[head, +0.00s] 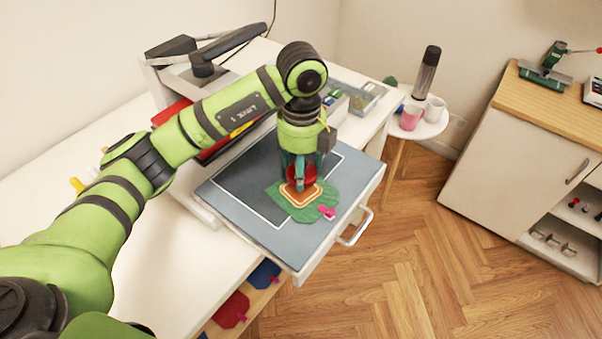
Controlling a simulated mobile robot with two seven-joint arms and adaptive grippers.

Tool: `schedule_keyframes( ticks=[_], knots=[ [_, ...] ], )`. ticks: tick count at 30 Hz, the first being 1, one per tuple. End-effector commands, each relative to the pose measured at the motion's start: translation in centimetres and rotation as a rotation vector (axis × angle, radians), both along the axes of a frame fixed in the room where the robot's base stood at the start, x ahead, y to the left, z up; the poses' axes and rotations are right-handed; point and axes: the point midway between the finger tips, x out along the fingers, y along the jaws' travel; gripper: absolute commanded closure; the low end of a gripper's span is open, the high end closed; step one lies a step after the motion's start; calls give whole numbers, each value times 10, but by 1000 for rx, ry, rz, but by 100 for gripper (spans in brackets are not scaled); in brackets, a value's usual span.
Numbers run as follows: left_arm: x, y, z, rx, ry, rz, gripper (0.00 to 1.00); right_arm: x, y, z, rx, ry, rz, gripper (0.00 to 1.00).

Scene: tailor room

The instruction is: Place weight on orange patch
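An orange patch (299,197) with a pale border lies on a green leaf-shaped cloth (287,207), on the dark board with a white outline (240,180). A round red weight (310,174) is at the patch's far edge, directly under my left gripper (300,182). The gripper points straight down, its teal fingers at the weight and partly hiding it. I cannot tell whether the fingers are closed on it, or whether the weight touches the patch. My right gripper is not in view.
A pink clip or pin (326,211) sits at the cloth's near-right edge. A side table (437,127) with two cups and a dark flask (427,72) stands behind. Red and blue pieces lie on a shelf below the worktop. A cabinet (520,150) is at right; the floor between is clear.

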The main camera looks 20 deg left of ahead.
Motion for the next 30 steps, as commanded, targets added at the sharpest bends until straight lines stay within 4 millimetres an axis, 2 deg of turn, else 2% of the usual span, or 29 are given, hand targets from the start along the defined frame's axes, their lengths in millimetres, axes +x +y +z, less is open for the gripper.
schedule_keyframes(
  ticks=[4, 12, 23, 24, 25, 26, 30],
  knots=[
    [2, 3, -8, 0, 3, 0, 88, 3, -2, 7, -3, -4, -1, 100],
    [2, 3, -40, -1, 1, 0, 88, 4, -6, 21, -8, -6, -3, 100],
    [2, 2, -46, -1, -1, -1, 88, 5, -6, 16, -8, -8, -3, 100],
    [2, 3, -47, 0, 0, 0, 35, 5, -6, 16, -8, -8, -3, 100],
    [2, 3, -46, 0, 0, 0, 23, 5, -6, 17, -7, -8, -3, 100],
    [2, 3, -46, 0, 0, 0, 15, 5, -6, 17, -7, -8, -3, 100],
    [1, 3, -46, 0, 0, 0, 15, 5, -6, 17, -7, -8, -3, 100]
  ],
)
